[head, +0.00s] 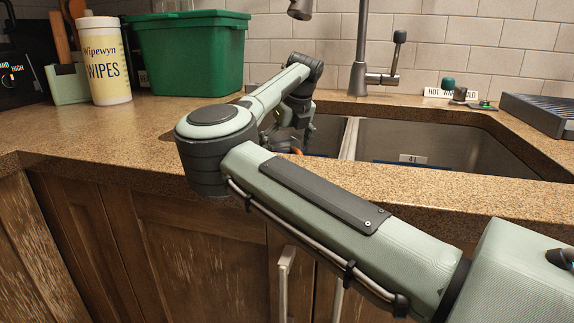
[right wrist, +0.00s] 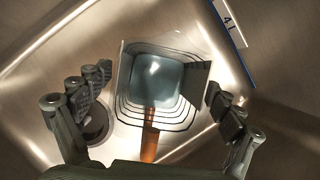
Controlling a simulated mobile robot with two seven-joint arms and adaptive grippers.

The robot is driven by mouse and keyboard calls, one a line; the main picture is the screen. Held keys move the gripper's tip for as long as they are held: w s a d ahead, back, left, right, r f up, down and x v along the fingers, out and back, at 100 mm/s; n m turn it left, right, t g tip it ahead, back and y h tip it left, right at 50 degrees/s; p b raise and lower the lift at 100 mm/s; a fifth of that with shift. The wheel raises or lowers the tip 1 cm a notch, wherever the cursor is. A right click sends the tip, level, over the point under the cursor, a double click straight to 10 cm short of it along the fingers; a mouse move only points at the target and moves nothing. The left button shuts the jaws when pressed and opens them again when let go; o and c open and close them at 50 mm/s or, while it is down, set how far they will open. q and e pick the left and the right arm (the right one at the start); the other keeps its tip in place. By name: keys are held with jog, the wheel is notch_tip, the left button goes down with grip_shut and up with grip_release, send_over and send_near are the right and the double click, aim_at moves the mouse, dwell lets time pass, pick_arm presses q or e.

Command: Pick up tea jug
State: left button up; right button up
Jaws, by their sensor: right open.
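The tea jug shows in the right wrist view as a clear, squarish vessel (right wrist: 155,78) with dark lines around its sides and an orange handle (right wrist: 150,140) toward the camera. It is in the metal sink. My right gripper (right wrist: 159,84) is open, with one finger to the left of the jug and one to the right; I see no clear contact. In the head view my right arm reaches into the left basin and hides most of the jug and gripper; a bit of orange shows beside the arm. My left gripper is in neither view.
A faucet (head: 361,65) stands behind. A green tub (head: 188,55) and a wipes canister (head: 105,62) stand on the counter at left. A drain (right wrist: 96,125) shows beside the jug.

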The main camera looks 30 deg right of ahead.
aim_at(284, 134)
jog(key=shift+r, duration=0.1)
jog(key=shift+c, duration=0.6)
jog(key=c, duration=1.5)
jog(key=shift+r, duration=0.15)
notch_tip(284, 134, up, 4)
jog(key=shift+f, duration=0.1)
jog(key=shift+w+a+r, duration=0.4)
jog(key=shift+a+r, duration=0.75)
jog(key=shift+a, duration=0.7)
jog(key=shift+w+a+r, duration=0.45)
jog(key=shift+a+r, duration=0.7)
jog(key=shift+a, duration=0.75)
jog(key=shift+w+a+r, duration=0.4)
jog(key=shift+a+r, duration=0.75)
jog(key=shift+a, duration=0.7)
